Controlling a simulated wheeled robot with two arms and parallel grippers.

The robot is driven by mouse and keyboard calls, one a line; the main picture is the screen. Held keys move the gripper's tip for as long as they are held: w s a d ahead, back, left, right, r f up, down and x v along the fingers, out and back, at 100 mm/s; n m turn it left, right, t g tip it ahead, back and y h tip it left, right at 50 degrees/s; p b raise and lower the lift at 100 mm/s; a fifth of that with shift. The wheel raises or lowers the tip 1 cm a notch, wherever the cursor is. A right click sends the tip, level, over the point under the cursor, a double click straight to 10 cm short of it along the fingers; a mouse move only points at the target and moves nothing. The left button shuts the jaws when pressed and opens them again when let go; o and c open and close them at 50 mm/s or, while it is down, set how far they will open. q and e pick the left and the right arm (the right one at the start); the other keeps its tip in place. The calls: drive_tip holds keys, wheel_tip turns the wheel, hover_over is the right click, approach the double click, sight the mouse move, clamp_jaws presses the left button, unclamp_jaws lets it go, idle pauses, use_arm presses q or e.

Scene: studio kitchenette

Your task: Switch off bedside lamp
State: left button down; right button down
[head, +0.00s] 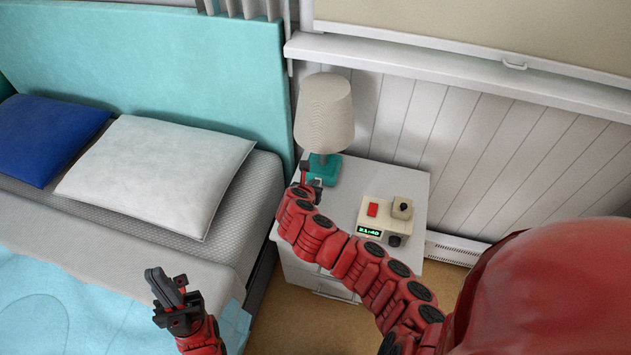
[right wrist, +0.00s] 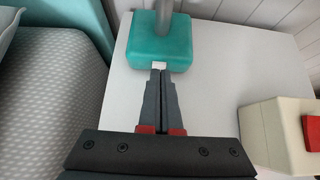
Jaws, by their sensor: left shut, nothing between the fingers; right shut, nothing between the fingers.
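The bedside lamp (head: 324,115) stands on the white nightstand (head: 408,180), with a cream shade and a teal base (head: 329,163). In the right wrist view the teal base (right wrist: 160,43) shows at the top with a grey stem and a small white switch (right wrist: 158,66) on its near side. My right gripper (head: 306,172) is shut and empty, its fingertips (right wrist: 159,72) right at the switch. I cannot tell whether they touch it. My left gripper (head: 168,287) is shut and empty, over the bed's near edge. Whether the lamp is lit is unclear.
A cream clock (head: 380,215) with a red button (head: 372,209) and green digits stands on the nightstand to the right of my right arm. The bed with a white pillow (head: 155,172) and blue pillow (head: 45,138) lies left. The panelled wall (head: 450,140) is behind.

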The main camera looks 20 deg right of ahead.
drive_tip(key=p+v, duration=0.3)
drive_tip(key=v, duration=1.2)
